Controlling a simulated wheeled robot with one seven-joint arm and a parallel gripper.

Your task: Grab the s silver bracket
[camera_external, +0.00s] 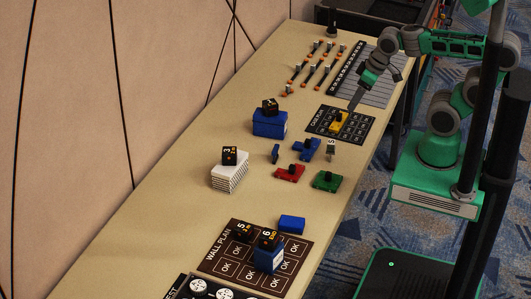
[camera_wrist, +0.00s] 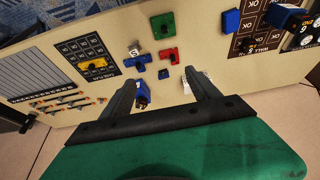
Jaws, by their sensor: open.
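The silver bracket (camera_external: 331,150), a small grey piece marked with an S, sits on the table right of the blue bracket (camera_external: 307,149) and above the green bracket (camera_external: 327,181). In the wrist view the silver bracket (camera_wrist: 134,50) lies beside the blue bracket (camera_wrist: 138,63), beyond my fingertips. My gripper (camera_wrist: 160,77) is open with nothing between its fingers. In the external view my gripper (camera_external: 353,106) hangs above the dark card with the yellow bracket (camera_external: 338,121), above and right of the silver bracket and apart from it.
A red bracket (camera_external: 289,172) lies left of the green one. A blue box (camera_external: 269,125) and a white stack (camera_external: 229,177) carry black numbered cubes. The wall plan (camera_external: 212,262) lies nearer the front. Sliders (camera_external: 308,66) stand at the far end.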

